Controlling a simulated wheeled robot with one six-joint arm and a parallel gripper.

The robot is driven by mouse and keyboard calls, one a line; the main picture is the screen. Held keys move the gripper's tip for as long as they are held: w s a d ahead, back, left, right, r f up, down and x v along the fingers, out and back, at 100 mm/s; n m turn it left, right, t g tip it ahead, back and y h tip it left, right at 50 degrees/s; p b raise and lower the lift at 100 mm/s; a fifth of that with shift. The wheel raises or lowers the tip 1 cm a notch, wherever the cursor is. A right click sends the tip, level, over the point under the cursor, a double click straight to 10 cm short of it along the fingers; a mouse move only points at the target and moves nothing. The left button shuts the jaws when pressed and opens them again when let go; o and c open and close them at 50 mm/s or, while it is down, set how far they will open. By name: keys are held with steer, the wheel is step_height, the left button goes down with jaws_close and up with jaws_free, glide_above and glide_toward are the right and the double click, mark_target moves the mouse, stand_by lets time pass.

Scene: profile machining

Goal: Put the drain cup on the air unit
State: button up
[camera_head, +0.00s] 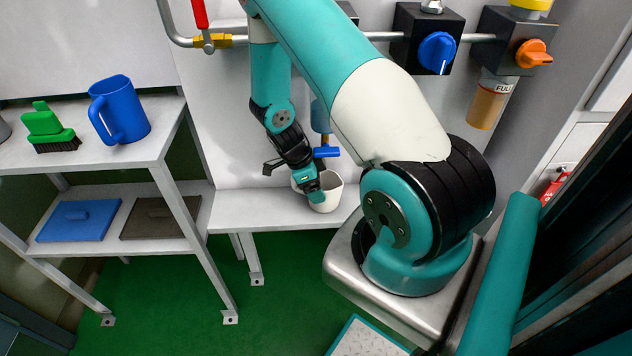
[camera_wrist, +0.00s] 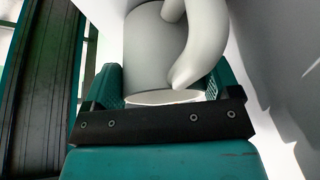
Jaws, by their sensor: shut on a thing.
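My gripper (camera_head: 314,188) is shut on a white cup (camera_head: 328,194), which looks like the drain cup. In the wrist view the cup (camera_wrist: 146,48) and its curved handle sit between the two teal fingers (camera_wrist: 165,88). The cup looks upright just above or on a low white bench; I cannot tell whether it touches. The air unit (camera_head: 412,38) runs along the wall on a pipe, with a blue knob, an orange knob and a brown bowl marked FULL. A blue drain valve (camera_head: 327,152) hangs just above the cup. My arm hides part of the unit.
The low white bench (camera_head: 262,212) lies under the cup. At left a shelf (camera_head: 100,160) holds a blue mug (camera_head: 119,110) and a green brush (camera_head: 46,124) on top. Blue and dark flat plates lie below. A red-handled valve (camera_head: 200,16) is on the pipe.

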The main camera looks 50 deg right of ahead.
steer(key=shift+f, duration=0.15)
steer(key=o, duration=0.9)
steer(key=shift+c, duration=0.2)
steer(key=v, duration=0.8)
steer(key=shift+s, duration=0.1)
